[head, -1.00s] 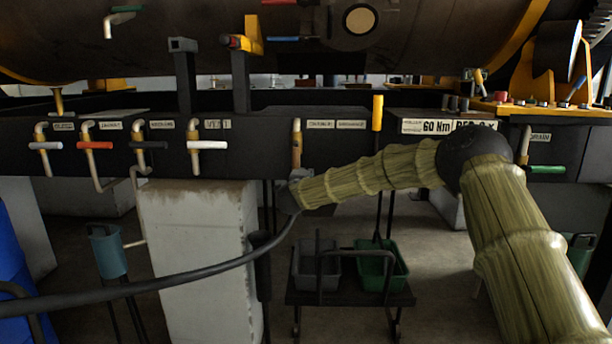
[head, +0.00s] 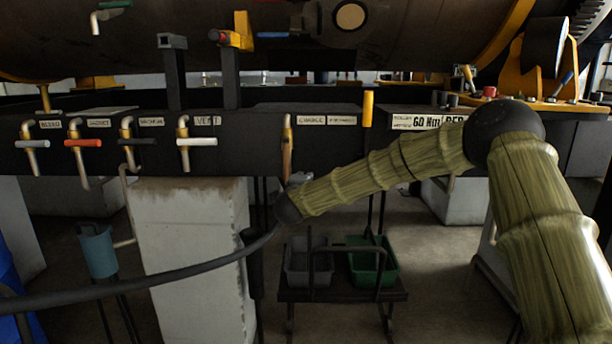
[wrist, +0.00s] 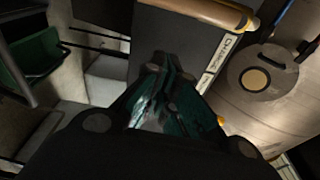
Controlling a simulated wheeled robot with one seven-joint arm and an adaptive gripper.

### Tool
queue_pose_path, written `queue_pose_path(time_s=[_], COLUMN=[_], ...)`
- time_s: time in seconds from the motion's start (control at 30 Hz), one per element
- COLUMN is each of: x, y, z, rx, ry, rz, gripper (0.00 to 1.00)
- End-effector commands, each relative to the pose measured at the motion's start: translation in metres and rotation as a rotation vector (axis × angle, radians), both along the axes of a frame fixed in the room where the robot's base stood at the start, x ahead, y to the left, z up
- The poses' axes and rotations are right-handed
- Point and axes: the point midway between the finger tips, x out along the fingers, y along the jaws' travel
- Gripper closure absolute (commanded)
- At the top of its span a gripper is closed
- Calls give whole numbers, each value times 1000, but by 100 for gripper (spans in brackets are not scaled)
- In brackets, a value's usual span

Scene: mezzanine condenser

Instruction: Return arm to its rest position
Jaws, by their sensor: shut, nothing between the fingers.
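My gripper (wrist: 160,82) shows in the wrist view as dark teal fingers drawn together, with nothing held between them. Its tips stand in front of the dark panel (wrist: 168,42), where a label reading CHARGE (wrist: 216,62) is visible. I cannot tell how large the gap to the panel is. In the head view my arm reaches in from the right, bends at a dark elbow joint, and runs left to a dark end joint below the copper charge pipe (head: 287,155). The gripper itself cannot be made out there.
A dark beam carries labelled valves, among them one with a red handle (head: 84,143) and a white-handled vent (head: 196,142). A yellow post (head: 368,109) stands up from it. Below are a pale pillar (head: 195,255) and a trolley (head: 335,295) with a green bin (head: 374,266). A dark railing crosses low left.

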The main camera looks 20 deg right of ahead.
Motion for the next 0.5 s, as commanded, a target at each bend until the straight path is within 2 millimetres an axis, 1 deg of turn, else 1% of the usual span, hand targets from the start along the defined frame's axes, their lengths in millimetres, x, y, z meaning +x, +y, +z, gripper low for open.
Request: queue_pose_path(time_s=[0.03, 0.17, 0.5], x=[-4, -10, -11], y=[2, 4, 5], z=[0, 0, 0], rx=[0, 0, 0], ry=[0, 0, -1], rz=[0, -1, -1], gripper=[100, 100, 100])
